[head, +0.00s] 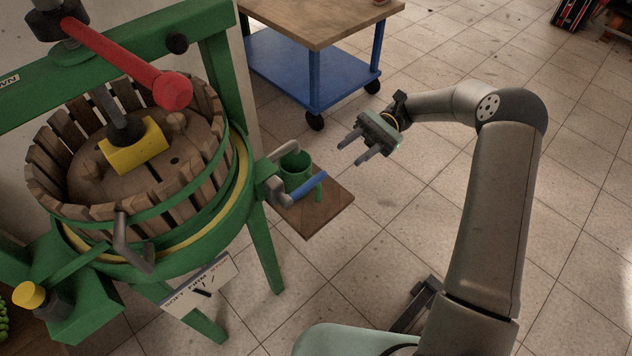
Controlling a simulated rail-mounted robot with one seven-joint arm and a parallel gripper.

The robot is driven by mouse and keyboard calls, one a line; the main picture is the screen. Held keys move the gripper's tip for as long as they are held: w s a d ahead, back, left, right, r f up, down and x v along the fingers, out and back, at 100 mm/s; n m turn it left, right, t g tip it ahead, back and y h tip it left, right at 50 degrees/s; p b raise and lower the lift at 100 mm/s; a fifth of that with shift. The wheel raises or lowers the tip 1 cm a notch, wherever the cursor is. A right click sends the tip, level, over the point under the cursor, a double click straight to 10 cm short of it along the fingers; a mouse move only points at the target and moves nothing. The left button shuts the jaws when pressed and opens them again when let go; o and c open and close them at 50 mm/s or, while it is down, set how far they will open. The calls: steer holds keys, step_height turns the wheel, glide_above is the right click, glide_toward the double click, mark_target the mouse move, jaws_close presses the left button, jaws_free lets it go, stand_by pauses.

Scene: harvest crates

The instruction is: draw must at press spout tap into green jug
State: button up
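The green jug (296,169) stands upright on a small wooden shelf (327,212) at the right side of the press. The press spout tap (271,179) is a grey metal fitting in front of the jug, with a blue lever handle (307,188). The tap hides part of the jug, and I cannot see what is inside it. My gripper (352,152) is open and empty, in the air to the right of the jug and apart from it. Its two fingers point left and down toward the jug and tap.
The green press (250,205) with its slatted wooden basket (190,174) and red-knobbed bar (130,62) fills the left. A sign (199,287) hangs on its front. A wooden-topped blue cart (290,75) stands behind. Tiled floor is clear around my arm.

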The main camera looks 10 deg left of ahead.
mark_target(315, 178)
steer(key=b+x, duration=0.2)
steer(key=x, duration=1.1)
jaws_close()
steer(key=shift+d, duration=0.1)
